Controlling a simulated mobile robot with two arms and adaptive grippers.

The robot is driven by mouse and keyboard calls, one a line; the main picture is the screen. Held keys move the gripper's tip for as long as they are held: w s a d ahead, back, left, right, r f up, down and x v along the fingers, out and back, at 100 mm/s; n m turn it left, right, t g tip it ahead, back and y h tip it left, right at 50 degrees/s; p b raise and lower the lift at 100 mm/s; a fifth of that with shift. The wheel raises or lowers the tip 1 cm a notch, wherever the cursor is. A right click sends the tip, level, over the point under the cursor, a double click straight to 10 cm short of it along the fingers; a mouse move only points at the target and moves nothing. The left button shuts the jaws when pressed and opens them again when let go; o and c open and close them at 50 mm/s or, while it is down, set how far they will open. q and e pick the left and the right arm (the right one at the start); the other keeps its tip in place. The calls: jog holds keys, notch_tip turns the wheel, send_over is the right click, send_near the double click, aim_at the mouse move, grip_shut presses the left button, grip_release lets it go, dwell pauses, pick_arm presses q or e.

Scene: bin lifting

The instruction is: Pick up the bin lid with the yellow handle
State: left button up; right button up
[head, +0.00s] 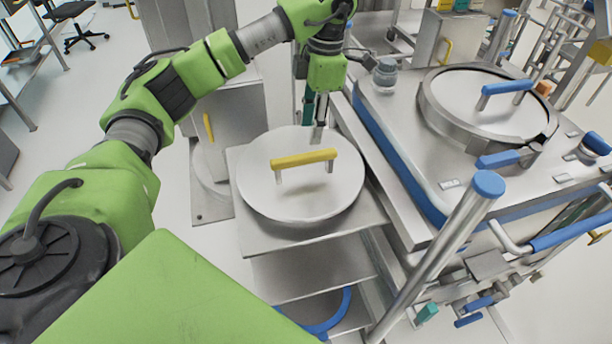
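The round silver bin lid (300,205) lies flat on a grey metal stand left of the larger machine. Its yellow handle (304,158) is a raised bar running left to right across it. My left gripper (315,130) points down over the far edge of the lid, behind the handle. Its two fingers show a little apart, with nothing seen between them. The gripper appears clear of the handle. Whether a fingertip touches the lid cannot be told. My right gripper is not in view.
A larger steel machine (405,160) stands at right, with a round lid (480,104) bearing a blue handle (506,88). A blue-capped post (440,245) rises near the stand's right front. A grey cabinet (232,115) stands behind left. Open floor shows at left.

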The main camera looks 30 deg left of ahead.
aim_at(305, 156)
pick_arm(q)
jog(key=f, duration=0.3)
jog(key=shift+s+a, duration=0.2)
jog(key=shift+a, duration=0.05)
jog(key=shift+w+f, duration=0.3)
jog(key=shift+f, duration=0.65)
jog(key=shift+s+a+f+p, duration=0.15)
jog(key=shift+s+f+p, duration=0.15)
jog(key=shift+f+p, duration=0.35)
jog(key=shift+s+a+f+p, duration=0.1)
jog(key=shift+s+f+p, duration=0.1)
jog(key=shift+f+p, duration=0.3)
jog(key=shift+s+a+f+p, duration=0.1)
jog(key=shift+s+f+p, duration=0.15)
jog(key=shift+f, duration=0.3)
jog(key=shift+w+a+f, duration=0.1)
jog(key=shift+f, duration=0.7)
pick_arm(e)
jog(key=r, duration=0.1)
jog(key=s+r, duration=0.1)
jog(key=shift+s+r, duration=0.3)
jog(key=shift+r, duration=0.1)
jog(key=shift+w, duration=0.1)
